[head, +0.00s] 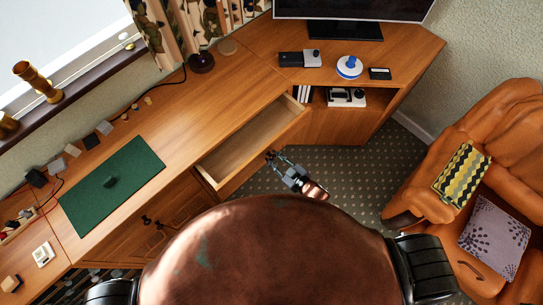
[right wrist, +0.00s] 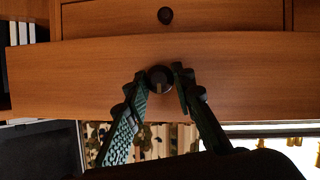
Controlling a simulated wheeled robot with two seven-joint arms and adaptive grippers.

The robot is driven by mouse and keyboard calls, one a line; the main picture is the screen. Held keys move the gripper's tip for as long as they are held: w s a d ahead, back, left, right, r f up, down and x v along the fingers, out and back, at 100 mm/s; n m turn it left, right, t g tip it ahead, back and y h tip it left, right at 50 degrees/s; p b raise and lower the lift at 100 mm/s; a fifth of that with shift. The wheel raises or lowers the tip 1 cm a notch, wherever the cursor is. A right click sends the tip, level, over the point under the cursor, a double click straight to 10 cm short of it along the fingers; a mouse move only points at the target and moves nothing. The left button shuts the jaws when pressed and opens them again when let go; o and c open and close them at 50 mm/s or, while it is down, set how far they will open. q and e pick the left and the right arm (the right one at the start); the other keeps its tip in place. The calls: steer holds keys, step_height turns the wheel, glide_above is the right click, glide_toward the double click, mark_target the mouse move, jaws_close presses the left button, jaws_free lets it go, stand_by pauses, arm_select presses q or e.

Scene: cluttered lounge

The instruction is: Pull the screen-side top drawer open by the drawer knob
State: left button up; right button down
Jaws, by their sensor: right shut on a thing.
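The screen-side top drawer (head: 256,137) stands pulled out of the wooden desk in the head view, and its inside looks empty. In the right wrist view its wooden front (right wrist: 75,82) spans the picture, with the dark round drawer knob (right wrist: 160,78) at the middle. My right gripper (head: 271,156) is at the outer face of the drawer front. Its two fingers (right wrist: 161,80) sit on either side of the knob, shut on it. My left gripper is not in view.
The desk (head: 212,100) holds a green mat (head: 112,188) and small items. A screen (head: 350,12) stands at the back. An orange armchair (head: 420,172) with cushions is at the right. Carpet (head: 350,180) is free between it and the drawer. A second knob (right wrist: 165,15) shows on another drawer.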

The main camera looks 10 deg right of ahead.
steer(key=shift+s+d+f+p, duration=0.1)
steer(key=shift+s+d+p, duration=0.35)
steer(key=shift+s, duration=0.6)
steer(key=shift+d, duration=0.15)
steer(key=s+d+p, duration=0.2)
steer(key=s+d, duration=0.2)
steer(key=s, duration=0.2)
steer(key=shift+s+d+p, duration=0.2)
steer(key=shift+d+p, duration=0.1)
stand_by(0.3)
steer(key=shift+s+d, duration=0.1)
steer(key=shift+s, duration=0.05)
steer(key=shift+s+d+p, duration=0.35)
steer(key=shift+s+d, duration=0.15)
steer(key=shift+s, duration=0.2)
steer(key=shift+s+d+p, duration=0.35)
steer(key=shift+s+d, duration=0.1)
steer(key=shift+s, duration=0.2)
steer(key=c, duration=1.8)
jaws_free()
steer(key=shift+c, duration=0.2)
steer(key=shift+o, duration=1.3)
steer(key=shift+w, duration=0.1)
steer(key=v, duration=1.2)
